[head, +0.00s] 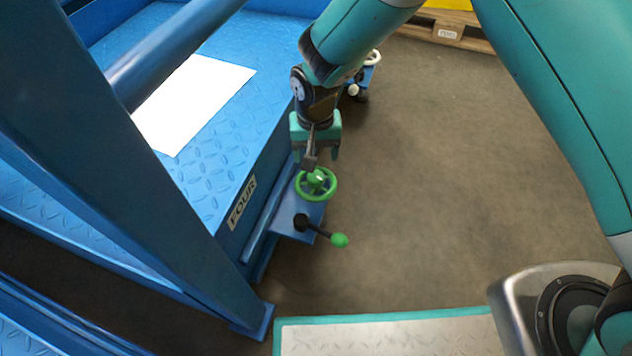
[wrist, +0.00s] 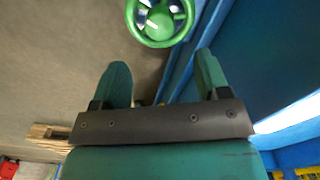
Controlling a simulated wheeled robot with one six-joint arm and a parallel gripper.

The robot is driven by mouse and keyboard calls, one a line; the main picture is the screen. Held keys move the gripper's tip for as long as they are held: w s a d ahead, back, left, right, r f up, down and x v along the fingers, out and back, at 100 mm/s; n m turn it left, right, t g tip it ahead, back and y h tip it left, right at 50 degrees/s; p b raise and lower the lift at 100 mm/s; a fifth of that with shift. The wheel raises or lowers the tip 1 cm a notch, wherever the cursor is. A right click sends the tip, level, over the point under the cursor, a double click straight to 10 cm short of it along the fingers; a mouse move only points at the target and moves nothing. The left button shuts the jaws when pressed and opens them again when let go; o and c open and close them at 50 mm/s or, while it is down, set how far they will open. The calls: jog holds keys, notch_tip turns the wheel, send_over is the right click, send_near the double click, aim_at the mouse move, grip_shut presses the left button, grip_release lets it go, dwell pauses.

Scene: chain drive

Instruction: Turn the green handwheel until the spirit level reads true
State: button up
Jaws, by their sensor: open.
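The green handwheel (head: 316,184) sits on a blue bracket at the side of the blue platform, marked FOUR. It also shows at the top of the wrist view (wrist: 160,20), with its spokes and hub visible. My gripper (head: 318,156) is above the wheel in the head view, pointing down. In the wrist view my gripper (wrist: 162,78) has its two teal fingers spread wide with nothing between them. The wheel lies beyond the fingertips, apart from them. I cannot make out a spirit level in either view.
A lever with a green knob (head: 339,240) sticks out beside the wheel, on the near side. Another handwheel, pale-rimmed (head: 373,57), stands farther back. A white sheet (head: 190,105) lies on the blue platform (head: 215,190). The floor to the right (head: 440,170) is clear.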

aim_at(316, 176)
notch_tip(316, 176, down, 9)
jog(key=b, duration=0.4)
jog(key=shift+f, duration=0.15)
jog(key=c, duration=0.9)
